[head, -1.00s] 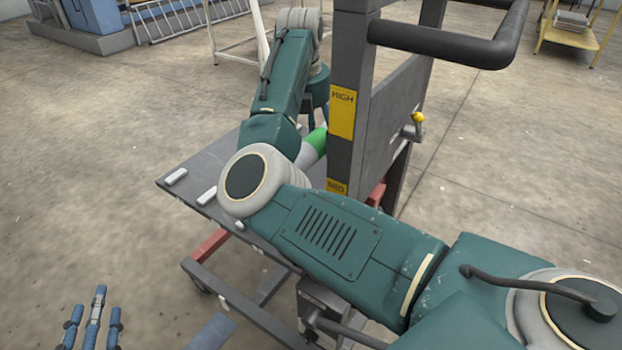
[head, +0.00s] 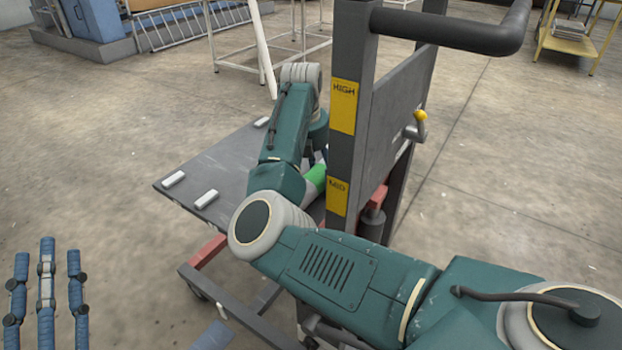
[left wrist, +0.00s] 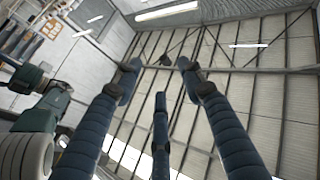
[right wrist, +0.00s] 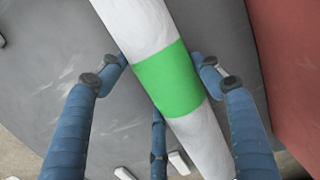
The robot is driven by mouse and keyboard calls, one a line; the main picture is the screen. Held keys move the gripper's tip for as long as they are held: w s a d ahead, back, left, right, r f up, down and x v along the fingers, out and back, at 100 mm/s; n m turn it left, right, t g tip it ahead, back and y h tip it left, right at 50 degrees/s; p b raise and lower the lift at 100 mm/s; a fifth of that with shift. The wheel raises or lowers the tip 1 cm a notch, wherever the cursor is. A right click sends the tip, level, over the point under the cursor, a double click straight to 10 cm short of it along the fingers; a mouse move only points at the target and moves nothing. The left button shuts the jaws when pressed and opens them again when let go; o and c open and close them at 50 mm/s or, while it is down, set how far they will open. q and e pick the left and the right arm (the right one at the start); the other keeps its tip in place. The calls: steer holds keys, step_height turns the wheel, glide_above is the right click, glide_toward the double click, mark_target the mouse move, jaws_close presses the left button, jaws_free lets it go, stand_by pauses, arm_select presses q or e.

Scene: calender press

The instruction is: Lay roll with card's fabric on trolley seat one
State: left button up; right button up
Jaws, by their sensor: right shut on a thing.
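The roll, white with a green band (right wrist: 168,80), runs diagonally through the right wrist view. Its green band (head: 316,178) shows partly in the head view, behind my right arm and beside the trolley post. My right gripper (right wrist: 160,62) is shut on the roll, with fingers on both sides of the green band. The trolley's grey platform (head: 225,165) lies under it, with small white blocks (head: 207,196) near its edge. I cannot tell whether the roll touches the platform. My left gripper (head: 46,265) is open and empty, fingers pointing up. The card is not visible.
The trolley's upright post with yellow HIGH label (head: 343,107) and dark handle (head: 455,35) stands right of the roll. A white frame rack (head: 270,45) stands behind. Open floor lies left of the platform.

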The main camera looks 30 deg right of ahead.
mark_target(310, 171)
steer(key=o, duration=1.5)
arm_select(q)
steer(key=shift+s+r, duration=0.1)
arm_select(e)
steer(key=shift+o, duration=0.2)
steer(key=shift+r, duration=0.3)
steer(key=r, duration=0.2)
steer(key=r+p, duration=0.1)
steer(key=r, duration=0.2)
steer(key=shift+s+a+r+p, duration=0.1)
steer(key=shift+a+r+p, duration=0.2)
steer(key=shift+p, duration=0.05)
steer(key=r, duration=0.3)
steer(key=r+p, duration=0.1)
steer(key=r, duration=0.1)
steer(key=shift+s+a+r, duration=0.15)
steer(key=shift+a+r, duration=0.05)
steer(key=shift+a, duration=0.15)
steer(key=shift+r, duration=0.2)
arm_select(q)
step_height(310, 171, down, 16)
steer(key=a+g+y, duration=0.2)
steer(key=g, duration=0.5)
steer(key=shift+w+r+g+y, duration=0.15)
steer(key=shift+w+g+y, duration=0.15)
steer(key=shift+y, duration=0.1)
